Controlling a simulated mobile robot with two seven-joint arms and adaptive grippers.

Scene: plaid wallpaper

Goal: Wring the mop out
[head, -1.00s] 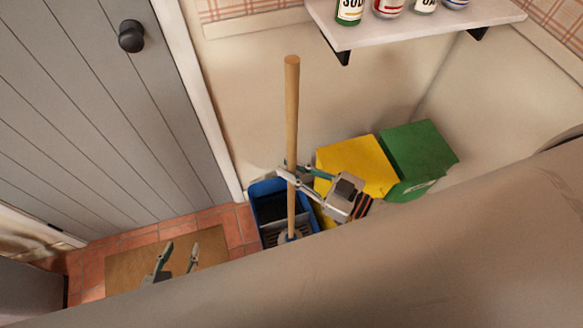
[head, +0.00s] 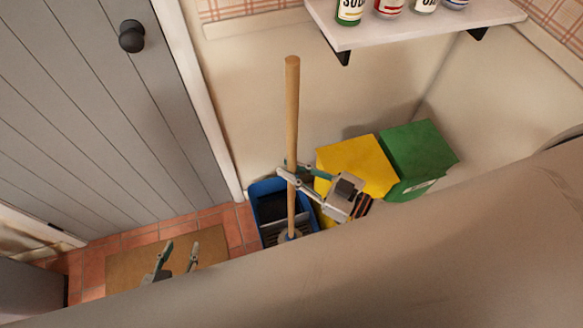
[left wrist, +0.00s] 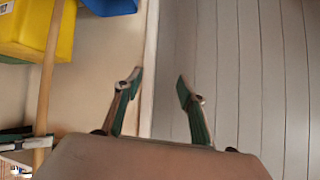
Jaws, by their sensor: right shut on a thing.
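The mop's wooden handle (head: 292,115) stands nearly upright in the head view, its lower end at the wringer part of the blue bucket (head: 268,190). The mop head is mostly hidden in the bucket. My right gripper (head: 287,174) is shut on the handle a little above the bucket. My left gripper (head: 180,255) is open and empty, low at the left above the brown mat. In the left wrist view its two fingers (left wrist: 160,85) are apart, and the mop handle (left wrist: 48,80) shows at the left.
A yellow box (head: 355,165) and a green box (head: 420,158) stand right of the bucket against the wall. A shelf (head: 430,30) with bottles and cans is above. A grey door (head: 90,110) is at the left. The brown mat (head: 120,262) lies on the tiled floor.

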